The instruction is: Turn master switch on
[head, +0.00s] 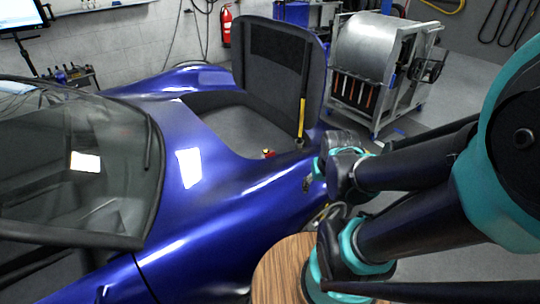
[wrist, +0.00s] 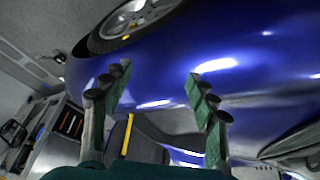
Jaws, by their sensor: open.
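A small red knob (head: 268,153), which looks like the master switch, sits in the open front compartment of the blue car (head: 215,225) in the head view. Its on or off position is too small to tell. My gripper (wrist: 158,78) is open and empty in the wrist view, its two green fingers spread wide with blue bodywork behind them. In the head view my arm reaches in from the right, and its end is near the car's front corner, right of the red knob and apart from it. I cannot make out the switch in the wrist view.
The raised dark lid (head: 275,75) stands behind the compartment, with a yellow strut (head: 301,105) at its right side. A car wheel (wrist: 130,20) shows in the wrist view. A metal drum machine (head: 365,60) stands behind. A round wooden top (head: 283,270) is at the bottom.

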